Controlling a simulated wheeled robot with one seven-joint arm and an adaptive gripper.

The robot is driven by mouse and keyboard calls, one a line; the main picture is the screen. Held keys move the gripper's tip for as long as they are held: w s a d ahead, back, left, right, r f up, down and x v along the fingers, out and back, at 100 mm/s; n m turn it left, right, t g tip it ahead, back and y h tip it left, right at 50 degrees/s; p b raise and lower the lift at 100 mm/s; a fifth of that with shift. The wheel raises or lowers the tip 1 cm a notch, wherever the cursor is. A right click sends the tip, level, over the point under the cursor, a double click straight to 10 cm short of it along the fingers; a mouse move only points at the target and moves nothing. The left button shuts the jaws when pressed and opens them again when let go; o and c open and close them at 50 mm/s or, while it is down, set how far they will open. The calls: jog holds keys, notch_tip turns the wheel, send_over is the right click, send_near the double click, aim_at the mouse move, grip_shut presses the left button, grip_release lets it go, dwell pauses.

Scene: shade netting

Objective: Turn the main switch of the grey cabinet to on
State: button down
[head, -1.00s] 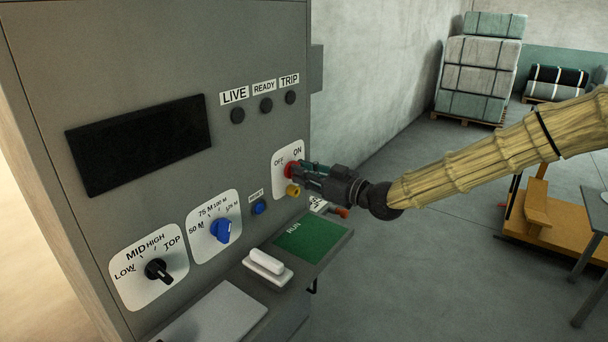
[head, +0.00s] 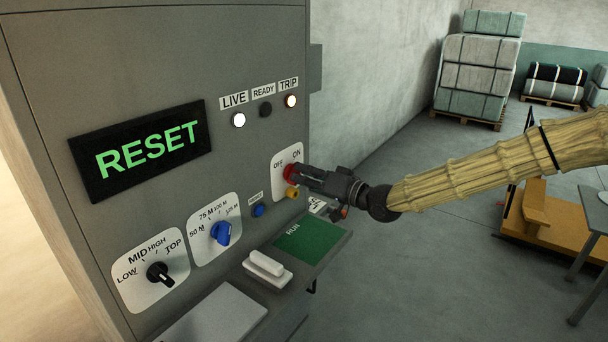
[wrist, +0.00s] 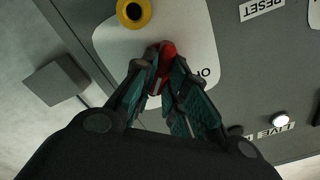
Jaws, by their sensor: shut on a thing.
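The grey cabinet (head: 50,60) stands at the left of the head view. Its red main switch (head: 290,173) sits on a white plate marked OFF and ON. In the wrist view the red switch (wrist: 167,52) is between my fingertips. My gripper (head: 300,174) is shut on the switch; its fingers also show in the wrist view (wrist: 160,72). The fingers hide much of the knob. The display (head: 148,150) reads RESET in green. The LIVE lamp (head: 238,120) and the TRIP lamp (head: 290,101) are lit; the READY lamp (head: 265,109) is dark.
A yellow part (head: 292,193) sits just below the switch and a blue button (head: 258,211) to its left. Blue (head: 221,232) and black (head: 159,273) selector knobs are lower left. A shelf with a green RUN panel (head: 308,243) juts out below my gripper.

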jog(key=shift+w+d+r+m, duration=0.1)
jog(key=shift+w+r+m, duration=0.05)
jog(key=shift+m, duration=0.35)
jog(key=c, duration=1.6)
grip_release()
jog(key=shift+o, duration=0.8)
jog(key=shift+d, duration=0.1)
jog(key=v, duration=1.2)
